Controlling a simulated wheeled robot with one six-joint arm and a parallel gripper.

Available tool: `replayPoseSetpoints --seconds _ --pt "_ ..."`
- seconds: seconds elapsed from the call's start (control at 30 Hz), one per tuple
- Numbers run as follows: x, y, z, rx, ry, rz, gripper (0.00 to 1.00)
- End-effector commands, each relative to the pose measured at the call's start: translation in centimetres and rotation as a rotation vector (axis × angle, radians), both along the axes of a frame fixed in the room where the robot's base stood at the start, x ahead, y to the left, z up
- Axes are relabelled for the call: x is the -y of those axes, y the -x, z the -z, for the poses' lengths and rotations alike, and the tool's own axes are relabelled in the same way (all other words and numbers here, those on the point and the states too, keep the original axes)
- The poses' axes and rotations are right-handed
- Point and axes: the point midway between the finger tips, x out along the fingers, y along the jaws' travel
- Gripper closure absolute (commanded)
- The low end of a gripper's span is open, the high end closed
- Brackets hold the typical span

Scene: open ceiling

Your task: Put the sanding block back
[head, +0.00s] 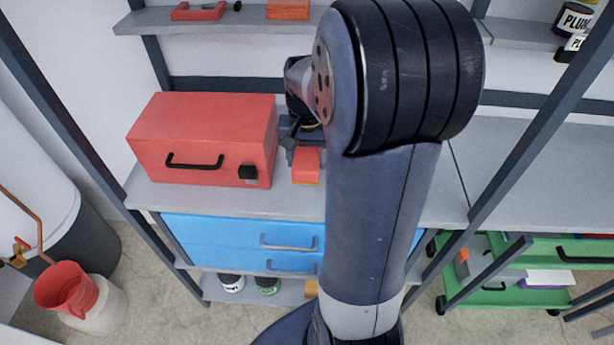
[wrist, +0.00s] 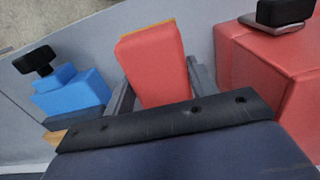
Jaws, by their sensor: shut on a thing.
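The sanding block is a red block (wrist: 152,68) with a thin orange-yellow layer along one edge. My gripper (wrist: 160,84) is shut on it, with one dark finger on each side in the wrist view. In the head view the red block (head: 306,163) hangs from my gripper (head: 304,143), just right of the red toolbox, over the grey shelf (head: 230,199). I cannot tell whether the block touches the shelf. My arm hides the shelf to its right.
The red toolbox (head: 203,140) stands close on the left. In the wrist view a blue tool with a black knob (wrist: 70,90) lies on the other side. Blue drawers (head: 238,240) are below. An upper shelf (head: 230,20) holds a red tool (head: 198,11) and an orange block (head: 288,9).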

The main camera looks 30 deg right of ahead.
Motion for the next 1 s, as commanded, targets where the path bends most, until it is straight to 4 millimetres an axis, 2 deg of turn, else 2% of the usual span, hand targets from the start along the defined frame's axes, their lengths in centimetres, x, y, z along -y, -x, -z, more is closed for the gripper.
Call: replayPoseSetpoints --seconds 0.1,0.5,0.97,1.0 --pt "0.0 0.1 2.4 -0.005 -0.002 0.0 0.67" --pt "0.0 0.0 7.2 -0.004 -0.001 0.0 0.67" --pt "0.0 0.0 8.2 0.0 0.0 0.0 0.67" --pt "0.0 0.0 8.0 0.0 0.0 0.0 0.42"
